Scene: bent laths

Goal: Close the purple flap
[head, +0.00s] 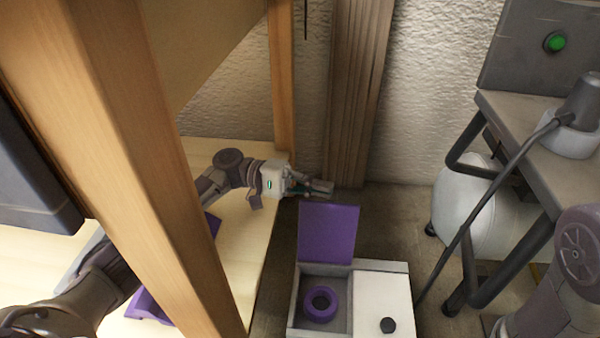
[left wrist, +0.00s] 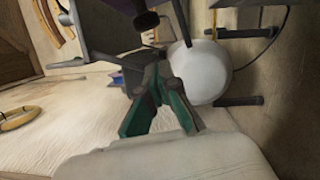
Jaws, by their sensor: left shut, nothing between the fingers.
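The purple flap (head: 329,233) stands raised, roughly upright, at the back of the left compartment of a white and grey box (head: 348,302). That compartment is open and holds a purple ring (head: 321,303). My left gripper (head: 326,187) is just behind and above the flap's top edge, apparently without touching it; depth is hard to judge. Its fingers are shut and empty. They also show in the left wrist view (left wrist: 156,78), where I cannot clearly make out the flap. My right gripper is not in view.
A wooden post (head: 150,150) and pale tabletop (head: 240,235) are at left. A grey bench (head: 535,120) with a cable and a white rounded object (head: 470,210) stand at right.

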